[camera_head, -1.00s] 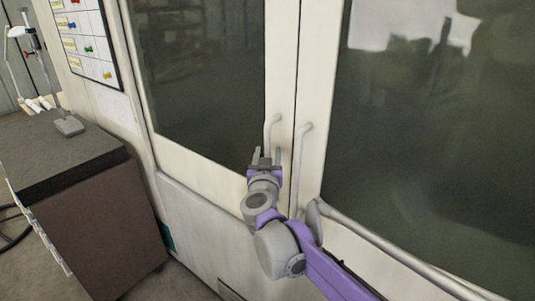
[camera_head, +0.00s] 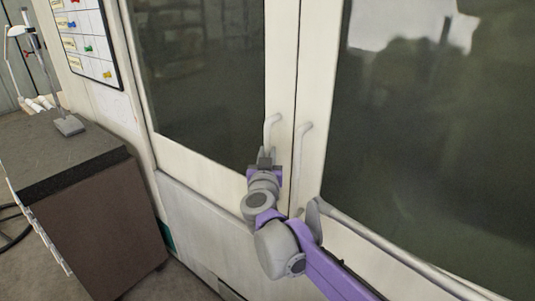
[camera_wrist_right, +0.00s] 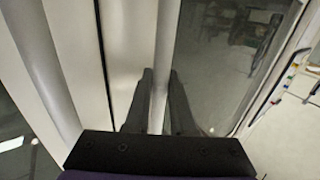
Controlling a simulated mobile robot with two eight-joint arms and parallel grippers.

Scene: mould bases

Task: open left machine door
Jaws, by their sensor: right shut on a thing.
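The left machine door (camera_head: 220,170) is a cream panel with a dark window, and it stands shut beside the right door. Its handle (camera_head: 272,122) is a pale vertical bar near the seam. My right gripper (camera_head: 266,157) is shut on the lower part of that handle. In the right wrist view the handle (camera_wrist_right: 165,60) runs between the two dark fingers of my right gripper (camera_wrist_right: 159,100). The fingers hide part of the bar. My left gripper is in neither view.
The right door (camera_head: 420,150) has its own handle (camera_head: 303,150) close beside my right arm. A pale rail (camera_head: 390,248) crosses it low down. A brown cabinet with a dark top (camera_head: 60,160) and a lamp stands at the left. A board (camera_head: 85,40) hangs above.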

